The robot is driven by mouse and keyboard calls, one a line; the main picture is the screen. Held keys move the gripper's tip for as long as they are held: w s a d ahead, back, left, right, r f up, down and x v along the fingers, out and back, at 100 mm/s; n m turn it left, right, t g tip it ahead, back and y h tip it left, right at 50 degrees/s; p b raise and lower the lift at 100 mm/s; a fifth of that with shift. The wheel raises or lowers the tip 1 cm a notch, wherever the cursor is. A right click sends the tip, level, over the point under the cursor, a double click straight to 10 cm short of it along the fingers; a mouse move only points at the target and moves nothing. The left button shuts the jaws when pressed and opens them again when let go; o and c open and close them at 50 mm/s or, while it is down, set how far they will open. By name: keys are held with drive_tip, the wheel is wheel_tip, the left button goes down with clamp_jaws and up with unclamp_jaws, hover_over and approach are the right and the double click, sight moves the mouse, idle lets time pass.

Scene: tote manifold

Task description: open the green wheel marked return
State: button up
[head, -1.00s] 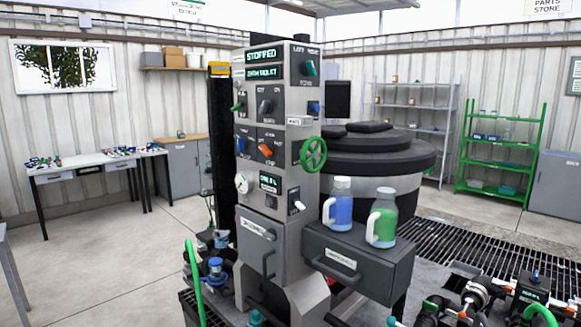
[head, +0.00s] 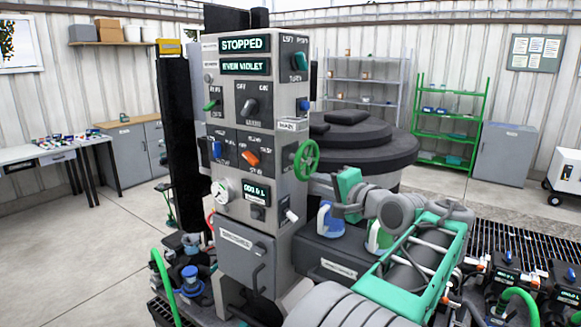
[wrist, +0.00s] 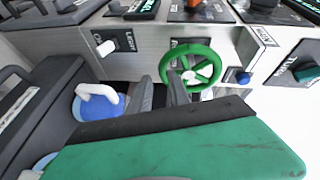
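A green spoked handwheel (head: 305,160) sticks out from the right side of the grey control column (head: 240,110). My gripper (head: 318,184) is in front of the column, slightly below and right of the wheel. In the wrist view its two dark grey fingers (wrist: 161,88) are apart with nothing between them. They do not appear to hold the rim.
A blue bottle (wrist: 100,104) with a white handle stands on the dark drawer box (head: 330,255) beside my arm. A white-tipped lever (wrist: 106,48) and a blue knob (wrist: 238,76) flank the wheel. Pipework with green hoses (head: 515,295) lies at lower right.

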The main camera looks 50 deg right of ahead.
drive_tip(key=x, duration=0.2)
drive_tip(key=p+x, duration=0.1)
drive_tip(key=x, duration=0.1)
drive_tip(key=d+p+x, duration=0.1)
drive_tip(key=x, duration=0.1)
drive_tip(key=shift+w+r, duration=0.25)
drive_tip(key=shift+c, duration=0.2)
clamp_jaws()
